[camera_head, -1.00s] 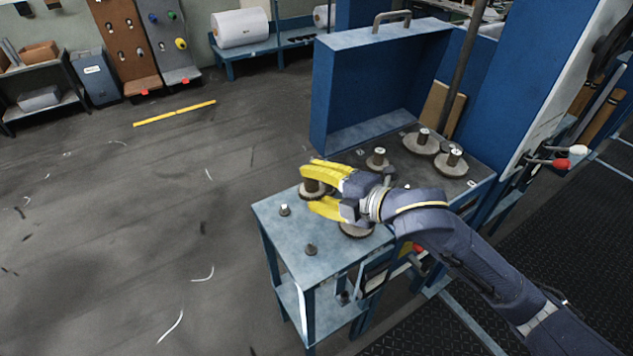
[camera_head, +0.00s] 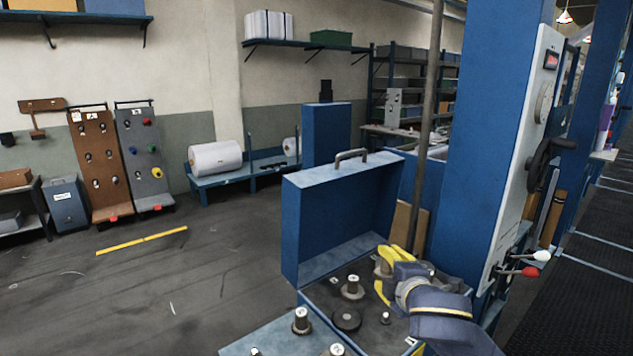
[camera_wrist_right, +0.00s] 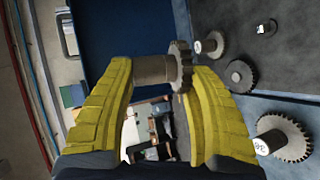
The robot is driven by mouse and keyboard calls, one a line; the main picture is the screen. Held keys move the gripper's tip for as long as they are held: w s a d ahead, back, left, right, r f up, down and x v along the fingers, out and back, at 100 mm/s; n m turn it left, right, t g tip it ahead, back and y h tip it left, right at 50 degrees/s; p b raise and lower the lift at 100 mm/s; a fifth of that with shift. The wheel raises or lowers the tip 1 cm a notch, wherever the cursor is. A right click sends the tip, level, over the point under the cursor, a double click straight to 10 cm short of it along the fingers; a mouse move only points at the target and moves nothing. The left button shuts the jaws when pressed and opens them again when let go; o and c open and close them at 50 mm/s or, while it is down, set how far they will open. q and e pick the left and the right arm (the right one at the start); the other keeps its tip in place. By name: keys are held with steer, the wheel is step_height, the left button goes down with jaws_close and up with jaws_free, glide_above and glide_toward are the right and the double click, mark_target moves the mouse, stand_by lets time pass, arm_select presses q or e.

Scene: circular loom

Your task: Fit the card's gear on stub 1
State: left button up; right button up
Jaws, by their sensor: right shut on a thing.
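My right gripper (camera_head: 389,276) is over the back right of the machine's top plate, with its yellow fingers shut on a gear (camera_head: 384,267). In the right wrist view, the fingers (camera_wrist_right: 155,80) clasp this gear's hub (camera_wrist_right: 150,70), and its toothed disc (camera_wrist_right: 181,66) shows beyond the right fingertip. A hubbed gear (camera_head: 353,288) and a flat dark gear (camera_head: 347,319) are on the plate, left of the gripper. A small bare stub (camera_head: 385,318) stands in front of it; I cannot read which number it bears. My left gripper is not in view. I cannot make out a card.
More hubbed parts (camera_head: 302,321) stand toward the front. A blue upright panel with a handle (camera_head: 350,155) rises behind the plate. A grey rod (camera_head: 424,150) and a blue column (camera_head: 483,130) are close behind the gripper. Levers (camera_head: 525,268) project at the right.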

steer(key=d+r+m+h, duration=0.1)
steer(key=d+r, duration=0.3)
steer(key=r, duration=0.1)
steer(key=s+f, duration=0.4)
steer(key=f, duration=0.3)
steer(key=s+f, duration=0.3)
steer(key=f, duration=0.4)
steer(key=shift+s+f, duration=0.3)
steer(key=shift+s, duration=0.1)
steer(key=w+a+m+t+h, duration=0.1)
steer(key=w+a+h, duration=0.1)
steer(key=w, duration=0.9)
steer(key=shift+w+f, duration=0.15)
steer(key=shift+f, duration=2.35)
steer(key=shift+f, duration=1.55)
